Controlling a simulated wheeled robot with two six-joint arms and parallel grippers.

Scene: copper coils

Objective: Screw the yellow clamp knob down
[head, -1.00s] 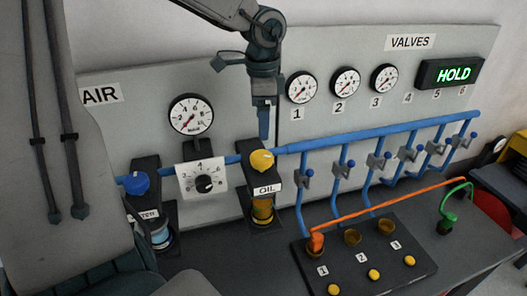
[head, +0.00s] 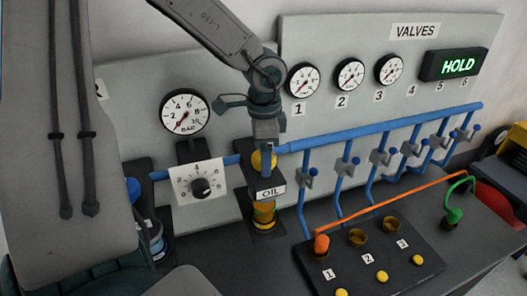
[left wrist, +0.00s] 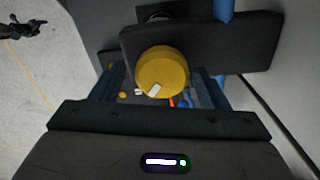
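The yellow clamp knob (head: 257,161) sits on top of the oil unit, above the OIL label (head: 270,192). My left gripper (head: 267,162) points down at it in the head view, and a finger covers part of the knob. In the left wrist view the knob (left wrist: 162,72) is a round yellow disc with a small white mark. It lies between the two dark blue fingers, which stand apart at its left and right. I see no clear grip on it; exact contact cannot be told. My right gripper is not in view.
A blue pipe (head: 400,125) with several valves runs to the right. A dial plate (head: 201,188) stands close left of the oil unit, under a pressure gauge (head: 184,112). A black block (head: 375,255) with an orange hose (head: 395,209) lies front right.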

